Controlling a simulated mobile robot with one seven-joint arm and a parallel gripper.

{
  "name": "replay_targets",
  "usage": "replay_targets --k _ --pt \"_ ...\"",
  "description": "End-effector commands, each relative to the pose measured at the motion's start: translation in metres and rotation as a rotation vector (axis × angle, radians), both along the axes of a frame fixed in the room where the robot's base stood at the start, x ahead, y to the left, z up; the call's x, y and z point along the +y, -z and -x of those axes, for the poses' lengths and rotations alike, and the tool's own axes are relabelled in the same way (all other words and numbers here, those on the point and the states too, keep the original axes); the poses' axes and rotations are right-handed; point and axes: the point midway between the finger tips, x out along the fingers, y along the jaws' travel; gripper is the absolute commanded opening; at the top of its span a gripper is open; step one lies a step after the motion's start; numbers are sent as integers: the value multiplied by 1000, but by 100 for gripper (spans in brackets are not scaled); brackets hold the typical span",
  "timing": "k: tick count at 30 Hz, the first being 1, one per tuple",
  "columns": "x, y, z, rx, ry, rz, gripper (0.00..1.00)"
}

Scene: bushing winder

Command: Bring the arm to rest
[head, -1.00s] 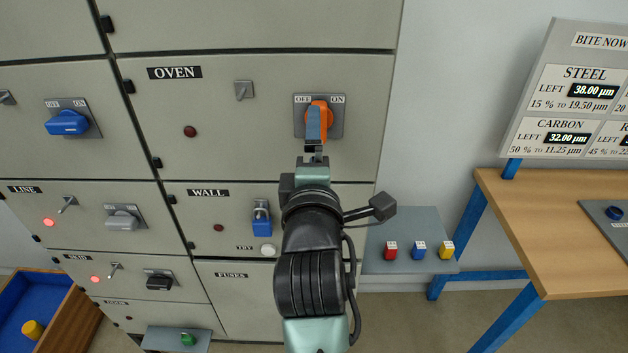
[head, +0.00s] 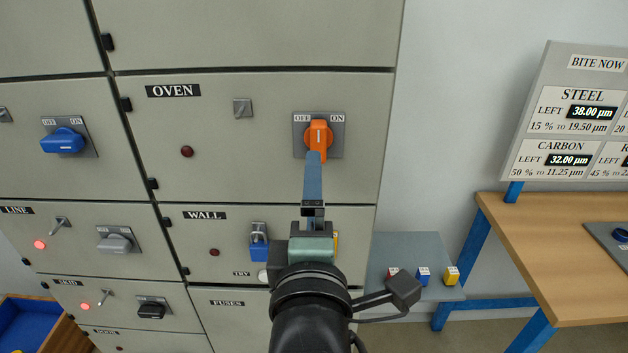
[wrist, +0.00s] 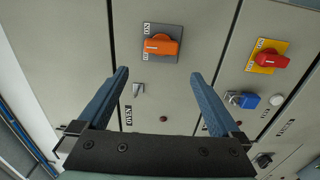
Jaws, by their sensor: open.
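My gripper (head: 314,158) is in front of the OVEN panel in the head view, its fingers seen nearly edge-on just below the orange switch handle (head: 318,137). The wrist view shows the two blue fingers wide apart (wrist: 159,76) with nothing between them. The orange handle (wrist: 162,45) is beyond the fingertips and apart from them. It stands upright on its grey OFF/ON plate (head: 300,148). My arm runs up from the bottom of the head view and hides part of the WALL panel.
A red handle on a yellow plate (wrist: 271,60) shows right in the wrist view. A blue padlock (head: 259,243) hangs on the WALL panel. A grey shelf (head: 405,246) with red, blue and yellow pieces lies right of my arm. A wooden table (head: 560,240) stands further right.

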Motion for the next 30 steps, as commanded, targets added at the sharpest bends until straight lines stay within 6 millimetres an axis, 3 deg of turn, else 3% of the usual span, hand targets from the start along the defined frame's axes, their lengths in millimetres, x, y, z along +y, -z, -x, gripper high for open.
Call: replay_targets --k 5,8,12,18,24,30 --pt "1 -49 4 -121 -21 -200 100" --pt "1 -97 13 -241 -69 -422 100" --pt "2 -167 35 -406 -195 -770 100" --pt "0 -246 79 -570 -442 -1207 100" --pt "-4 -281 106 -628 -612 -1438 100" --pt "-5 -287 111 -634 -644 -1480 100"
